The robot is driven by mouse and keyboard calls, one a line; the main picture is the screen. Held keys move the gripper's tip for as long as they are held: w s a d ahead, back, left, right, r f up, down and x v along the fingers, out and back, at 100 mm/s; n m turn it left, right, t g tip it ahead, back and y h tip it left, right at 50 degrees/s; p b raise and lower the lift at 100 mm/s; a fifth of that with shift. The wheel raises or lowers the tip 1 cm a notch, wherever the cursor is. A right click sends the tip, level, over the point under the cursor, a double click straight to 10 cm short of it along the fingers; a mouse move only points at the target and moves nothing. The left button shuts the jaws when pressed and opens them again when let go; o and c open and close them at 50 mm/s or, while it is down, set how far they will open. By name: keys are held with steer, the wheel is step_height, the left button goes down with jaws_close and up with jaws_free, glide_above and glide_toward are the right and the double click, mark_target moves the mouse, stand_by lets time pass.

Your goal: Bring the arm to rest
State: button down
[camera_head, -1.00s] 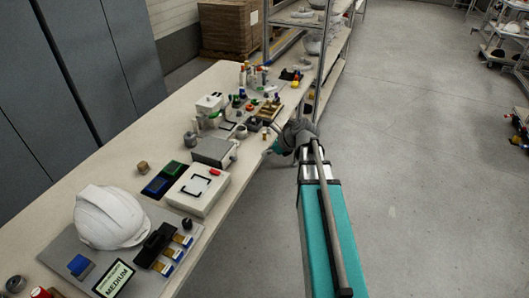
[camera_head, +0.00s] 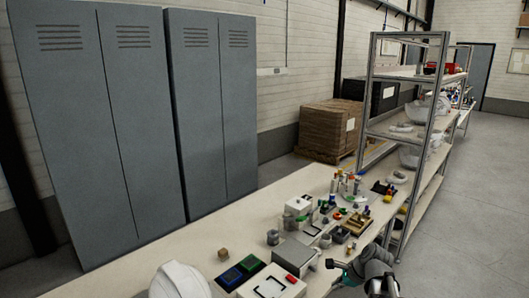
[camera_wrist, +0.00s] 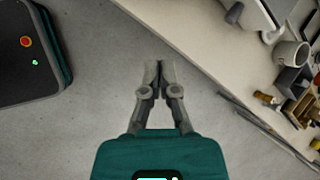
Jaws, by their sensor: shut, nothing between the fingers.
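My gripper (camera_wrist: 159,68) shows in the wrist view with its two grey fingertips together and nothing between them. Bare grey floor lies behind the fingertips, and the bench edge is to their right. In the head view my arm's grey wrist and teal gripper part (camera_head: 347,274) are at the bottom, right of the bench's front edge. The fingertips are too small to make out there.
The bench (camera_head: 150,265) holds a white helmet (camera_head: 180,283), a grey box (camera_head: 295,252), a white case (camera_head: 271,284) and several small parts. A metal shelf rack (camera_head: 372,100) stands beyond my arm. Open floor (camera_head: 465,220) lies to the right.

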steer(key=s+a+n+g+h+p, duration=0.3)
steer(key=s+n, duration=0.7)
steer(key=n, duration=0.8)
steer(key=a+h, duration=0.2)
steer(key=a, duration=0.1)
steer(key=shift+s+r+g, duration=0.3)
steer(key=shift+s, duration=0.15)
stand_by(1.0)
